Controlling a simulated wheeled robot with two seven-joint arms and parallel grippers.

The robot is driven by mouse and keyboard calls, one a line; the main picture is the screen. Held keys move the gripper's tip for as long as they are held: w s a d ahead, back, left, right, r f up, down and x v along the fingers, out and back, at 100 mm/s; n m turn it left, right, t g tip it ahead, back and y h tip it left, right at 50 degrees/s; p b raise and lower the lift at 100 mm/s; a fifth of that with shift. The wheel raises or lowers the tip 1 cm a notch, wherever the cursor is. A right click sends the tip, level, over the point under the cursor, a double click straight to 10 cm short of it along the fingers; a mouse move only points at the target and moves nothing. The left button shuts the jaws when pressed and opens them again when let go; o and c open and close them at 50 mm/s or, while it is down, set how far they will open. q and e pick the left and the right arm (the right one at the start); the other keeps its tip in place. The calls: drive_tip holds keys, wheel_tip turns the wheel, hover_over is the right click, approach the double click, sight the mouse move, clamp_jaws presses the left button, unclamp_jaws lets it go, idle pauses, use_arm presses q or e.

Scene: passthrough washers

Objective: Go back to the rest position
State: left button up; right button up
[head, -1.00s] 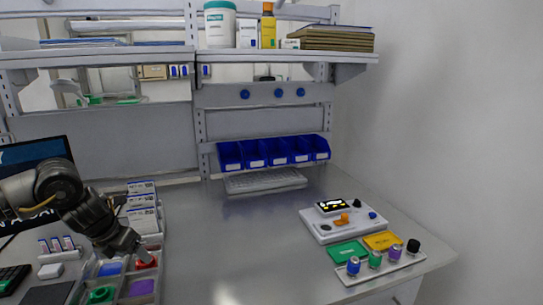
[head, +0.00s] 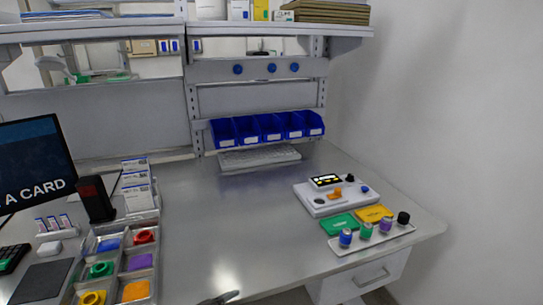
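A dark gripper tip (head: 218,298) shows at the bottom edge, low in front of the table. It slants up to the right and looks like my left gripper; the rest of it is cut off, and whether it is open or shut cannot be told. It is apart from the tray and nothing is seen in it. My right gripper is not in view. The compartment tray (head: 119,278) at the lower left holds a red ring-shaped part (head: 144,236), a green one (head: 101,269) and a yellow one (head: 92,298), beside blue, purple and orange compartments.
A white device (head: 331,195) and a strip with several coloured-top cylinders (head: 373,240) stand at the right. Blue bins (head: 265,129) hang above a keyboard (head: 260,158) at the back. A monitor (head: 35,165) stands at the left. The table middle (head: 230,220) is clear.

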use_arm(q)
drive_tip(key=s+a+f+n+g+y, duration=0.3)
drive_tip(key=s+a+f+n, duration=0.2)
drive_tip(key=s+a+n, duration=0.45)
drive_tip(key=s+a+f+n+g+y, duration=0.25)
drive_tip(key=s+a+f+n, duration=0.35)
drive_tip(key=s, duration=0.7)
wheel_tip(320, 180, down, 31)
drive_tip(key=s+g+b, duration=0.1)
drive_tip(key=g+b, duration=0.1)
drive_tip(key=b, duration=0.4)
drive_tip(key=s+a+f+g+b, duration=0.1)
drive_tip(key=s+a+f+b, duration=0.2)
drive_tip(key=s+f, duration=1.3)
wheel_tip(320, 180, down, 4)
drive_tip(key=shift+s+f+b, duration=0.1)
drive_tip(key=shift+s+b, duration=0.15)
drive_tip(key=shift+b, duration=0.25)
